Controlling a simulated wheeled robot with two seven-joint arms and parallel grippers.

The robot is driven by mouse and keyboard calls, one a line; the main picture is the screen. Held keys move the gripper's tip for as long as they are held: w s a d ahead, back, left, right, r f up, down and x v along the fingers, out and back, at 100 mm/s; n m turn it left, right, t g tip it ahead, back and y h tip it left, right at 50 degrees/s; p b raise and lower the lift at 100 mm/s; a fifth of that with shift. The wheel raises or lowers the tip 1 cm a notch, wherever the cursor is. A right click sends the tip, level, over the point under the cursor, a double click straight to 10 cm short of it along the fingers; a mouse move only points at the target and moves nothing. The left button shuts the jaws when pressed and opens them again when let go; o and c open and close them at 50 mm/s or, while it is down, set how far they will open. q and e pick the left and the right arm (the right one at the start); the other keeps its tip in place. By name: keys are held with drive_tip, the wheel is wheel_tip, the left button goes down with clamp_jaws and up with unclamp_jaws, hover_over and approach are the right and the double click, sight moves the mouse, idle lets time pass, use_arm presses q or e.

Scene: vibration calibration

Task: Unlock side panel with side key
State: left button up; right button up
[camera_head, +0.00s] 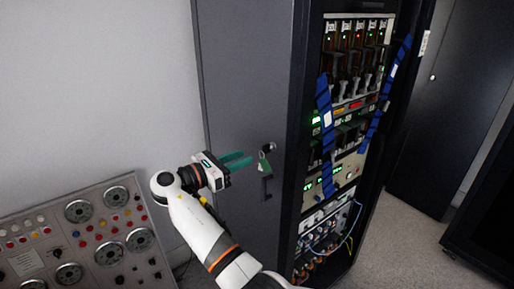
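The side panel (244,70) is the tall dark grey side of the rack and appears closed. A black handle (266,187) is on it, with a small lock fitting (264,165) just above. A small light-and-dark piece (268,147) sticks out at the top of this fitting; it may be the side key, but it is too small to be sure. My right gripper (246,160) has green fingers, spread a little apart and empty. They point right toward the lock fitting, just left of it, with no clear contact. My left gripper is out of view.
The rack's open front (335,130) shows lit modules, blue straps (325,130) and loose cables. A console (85,235) with dials and knobs stands at lower left. Dark cabinets (455,90) stand at the right, with clear floor (400,235) between.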

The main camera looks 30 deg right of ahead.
sight(263, 150)
drive_tip(key=d, duration=0.2)
drive_tip(key=d+p, duration=0.1)
drive_tip(key=d, duration=0.4)
drive_tip(key=shift+w, duration=0.35)
clamp_jaws()
